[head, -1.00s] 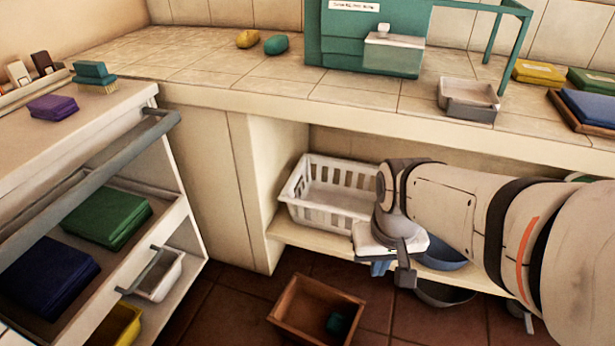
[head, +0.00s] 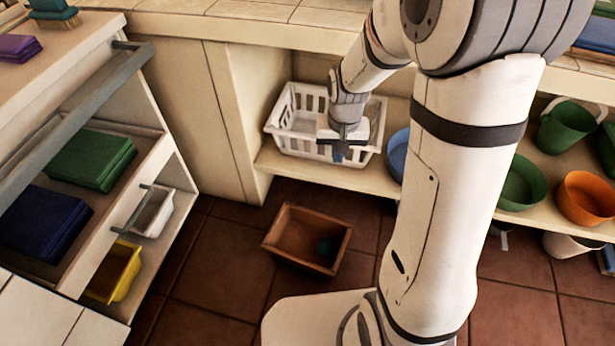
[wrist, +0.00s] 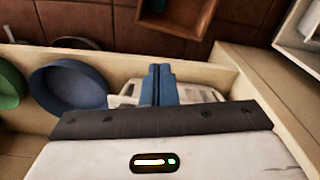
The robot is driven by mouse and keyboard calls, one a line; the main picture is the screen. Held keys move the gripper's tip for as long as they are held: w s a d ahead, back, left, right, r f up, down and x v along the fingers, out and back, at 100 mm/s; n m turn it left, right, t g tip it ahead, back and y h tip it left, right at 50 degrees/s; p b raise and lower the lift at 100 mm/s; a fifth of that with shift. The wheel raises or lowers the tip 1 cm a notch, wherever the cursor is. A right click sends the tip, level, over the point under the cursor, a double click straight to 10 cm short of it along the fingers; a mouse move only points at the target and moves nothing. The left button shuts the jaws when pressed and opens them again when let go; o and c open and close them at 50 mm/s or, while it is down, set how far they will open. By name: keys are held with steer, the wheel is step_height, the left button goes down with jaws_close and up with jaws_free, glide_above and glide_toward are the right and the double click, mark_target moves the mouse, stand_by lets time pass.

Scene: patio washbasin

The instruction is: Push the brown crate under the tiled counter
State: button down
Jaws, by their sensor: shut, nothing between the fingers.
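The brown crate (head: 306,241) stands on the red tiled floor in front of the tiled counter (head: 290,15), a little out from its lower shelf. A small teal object (head: 327,246) lies inside it. In the wrist view the crate (wrist: 177,17) shows at the top, partly cut off by the frame. My gripper (head: 340,155) is above and behind the crate, at the front of the white basket on the shelf. Its blue fingers (wrist: 158,85) are together and empty, pointing toward the crate's side in the wrist view.
A white basket (head: 290,122) stands on the lower shelf (head: 280,170). Blue, green and orange bowls or pots (head: 583,197) stand to the right. A cart (head: 178,155) with cloth stacks is at the left. Bare floor (head: 215,260) surrounds the crate.

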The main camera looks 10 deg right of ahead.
steer(key=w+a+f, duration=0.2)
steer(key=w+f, duration=0.4)
steer(key=f, duration=0.5)
steer(key=m+p, duration=0.2)
glide_above(313, 230)
step_height(313, 230, down, 20)
steer(key=shift+m+g, duration=0.4)
steer(key=s+f+b, duration=0.1)
steer(key=f, duration=0.6)
steer(key=s+a+f+b, duration=0.1)
steer(key=f, duration=0.6)
steer(key=s+f+b, duration=0.1)
steer(key=s+f, duration=0.1)
steer(key=f, duration=0.6)
steer(key=shift+a, duration=0.3)
steer(key=shift+w+d+r+b, duration=0.1)
steer(key=shift+w+d+b, duration=0.15)
steer(key=shift+w, duration=0.4)
steer(key=shift+w+d+r+b, duration=0.1)
steer(key=shift+w+d, duration=0.15)
steer(key=shift+w, duration=0.35)
steer(key=shift+w+d, duration=0.3)
steer(key=shift+w, duration=0.3)
steer(key=shift+r, duration=0.1)
